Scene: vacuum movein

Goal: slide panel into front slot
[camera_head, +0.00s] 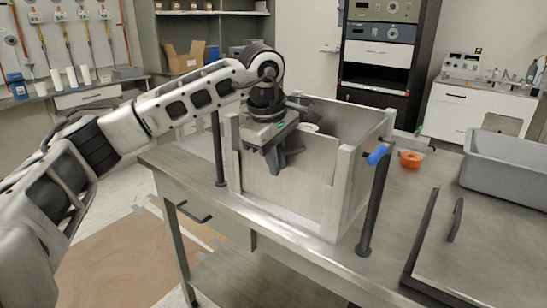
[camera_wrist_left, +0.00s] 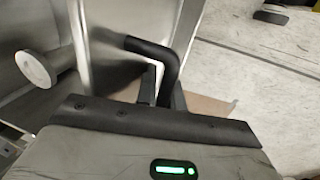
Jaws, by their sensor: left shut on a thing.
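A pale metal panel (camera_head: 309,180) stands upright at the front of an open-topped metal box (camera_head: 354,180) on the bench, between the box's two front corner posts. I cannot tell how deep its lower edge sits in the front slot. My left gripper (camera_head: 281,158) is in front of the panel, shut on its black handle. In the left wrist view the bent black handle (camera_wrist_left: 153,48) runs between the fingers (camera_wrist_left: 163,92), with the panel's metal face to the left. The gripper hides part of the panel's upper left. My right gripper is not in view.
The bench (camera_head: 405,205) also holds an orange bowl (camera_head: 410,159), a grey bin (camera_head: 505,168) and a flat metal lid (camera_head: 475,245). A pale round knob (camera_wrist_left: 36,68) shows inside the box.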

